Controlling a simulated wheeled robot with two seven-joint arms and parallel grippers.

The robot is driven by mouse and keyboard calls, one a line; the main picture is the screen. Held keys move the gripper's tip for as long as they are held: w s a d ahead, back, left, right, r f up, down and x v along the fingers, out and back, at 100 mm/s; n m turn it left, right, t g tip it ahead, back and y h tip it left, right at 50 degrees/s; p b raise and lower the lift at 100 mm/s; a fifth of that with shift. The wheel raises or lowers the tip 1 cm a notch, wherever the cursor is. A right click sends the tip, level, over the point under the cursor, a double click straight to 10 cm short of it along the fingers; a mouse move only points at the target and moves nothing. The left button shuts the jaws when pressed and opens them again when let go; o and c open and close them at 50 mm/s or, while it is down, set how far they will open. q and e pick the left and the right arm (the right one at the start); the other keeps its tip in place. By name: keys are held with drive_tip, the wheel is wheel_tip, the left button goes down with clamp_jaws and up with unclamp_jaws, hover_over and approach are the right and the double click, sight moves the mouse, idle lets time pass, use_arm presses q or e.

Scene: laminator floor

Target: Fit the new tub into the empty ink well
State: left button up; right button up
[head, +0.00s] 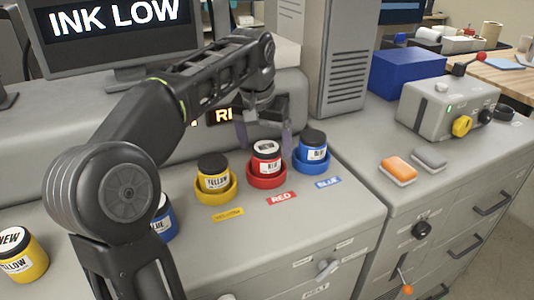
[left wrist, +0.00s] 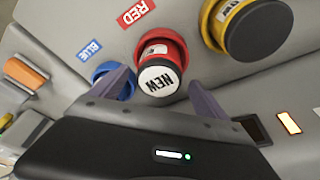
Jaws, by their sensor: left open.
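A red tub (head: 267,158) with a white lid marked NEW stands in the red well (head: 267,182). It shows between my fingers in the left wrist view (left wrist: 160,70). My left gripper (head: 264,137) is open, just behind and above the red tub, with one finger to each side and no clear contact. A yellow tub (head: 213,174) with a dark lid stands in the yellow well (head: 216,195). A blue tub (head: 313,146) with a dark lid stands in the blue well (head: 312,167). In the left wrist view a finger partly covers the blue well (left wrist: 112,70). My right gripper is not in view.
A yellow tub marked NEW (head: 22,257) stands at the far left. Another blue tub (head: 162,222) is partly hidden by my left arm. A monitor (head: 110,35) reads INK LOW. A grey control box (head: 440,105), orange sponge (head: 398,170) and blue box (head: 405,72) stand right.

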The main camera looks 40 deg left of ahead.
use_arm(q)
drive_tip(key=p+v, duration=0.5)
drive_tip(key=v, duration=0.3)
idle(0.7)
